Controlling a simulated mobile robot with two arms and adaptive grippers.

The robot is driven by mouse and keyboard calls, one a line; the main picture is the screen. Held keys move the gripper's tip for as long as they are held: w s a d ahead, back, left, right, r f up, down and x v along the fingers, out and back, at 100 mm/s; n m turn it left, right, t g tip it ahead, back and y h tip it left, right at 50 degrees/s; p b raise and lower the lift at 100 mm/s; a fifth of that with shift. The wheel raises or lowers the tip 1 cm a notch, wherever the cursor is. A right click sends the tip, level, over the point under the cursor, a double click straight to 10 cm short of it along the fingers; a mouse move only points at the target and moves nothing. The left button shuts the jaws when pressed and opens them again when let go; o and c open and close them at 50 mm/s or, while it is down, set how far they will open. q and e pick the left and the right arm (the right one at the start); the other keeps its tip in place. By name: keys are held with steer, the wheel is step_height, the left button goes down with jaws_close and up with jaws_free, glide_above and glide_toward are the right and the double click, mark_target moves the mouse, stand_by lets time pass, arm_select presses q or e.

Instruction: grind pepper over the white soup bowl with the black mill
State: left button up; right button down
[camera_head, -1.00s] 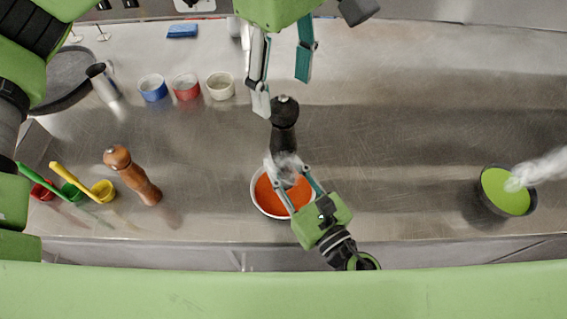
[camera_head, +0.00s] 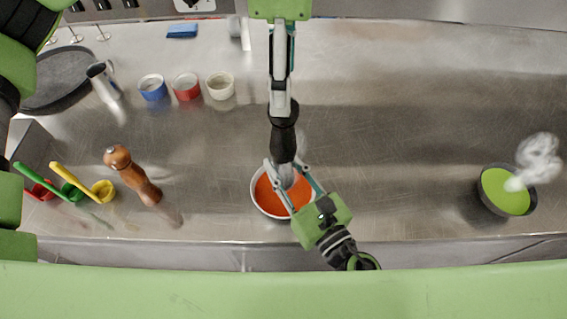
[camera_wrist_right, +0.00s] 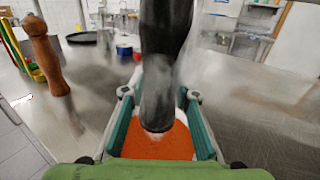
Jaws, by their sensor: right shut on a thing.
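The black mill (camera_head: 284,142) stands upright over the white soup bowl (camera_head: 254,200), which holds orange-red soup. My right gripper (camera_head: 286,172) is shut around the lower body of the mill; the right wrist view also shows the mill (camera_wrist_right: 163,60) between the fingers, with the soup below it. My left gripper (camera_head: 282,108) comes down from the top of the head view, its fingertips at the top of the mill and covering its knob. Its fingers overlap in this view, so I cannot tell whether they grip the mill.
A brown wooden mill (camera_head: 132,174) stands at the left, near green and yellow scoops (camera_head: 104,190). Blue, red and cream cups (camera_head: 220,87) stand at the back. A dark bowl of green soup (camera_head: 506,192) steams at the right. The steel counter between the bowls is clear.

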arm_select(q)
steer(key=shift+n, duration=0.5)
steer(key=n, duration=0.8)
steer(key=shift+f, duration=0.1)
steer(key=shift+f, duration=1.45)
